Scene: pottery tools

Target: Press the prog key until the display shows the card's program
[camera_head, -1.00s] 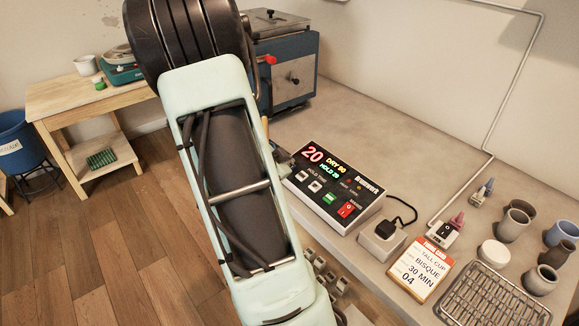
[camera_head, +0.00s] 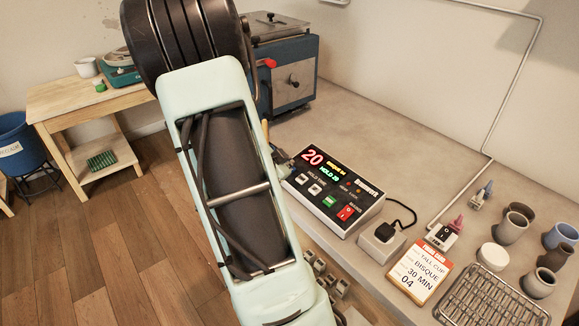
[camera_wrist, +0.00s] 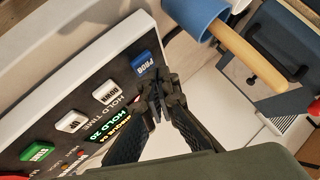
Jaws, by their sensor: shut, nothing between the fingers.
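The controller (camera_head: 333,188) lies on the worktop, its display (camera_head: 322,163) lit with a large red 20, a yellow line and a green HOLD 20. The yellow line is small in the head view; in the wrist view the display (camera_wrist: 102,130) seems to read BISQUE 04. The blue PROG key (camera_wrist: 145,65) shows in the wrist view. My gripper (camera_wrist: 156,103) is shut and empty, its tips close beside that key; I cannot tell whether they touch it. In the head view my arm mostly hides it. The card (camera_head: 419,272) reads TALL CUP, BISQUE, 30 MIN, 04.
On the controller are the DOWN key (camera_wrist: 107,92), the UP key (camera_wrist: 73,121), a green START key (camera_wrist: 37,152) and a red switch (camera_head: 347,212). A plug block (camera_head: 380,243), wire rack (camera_head: 490,300) and cups (camera_head: 513,228) stand to the right.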

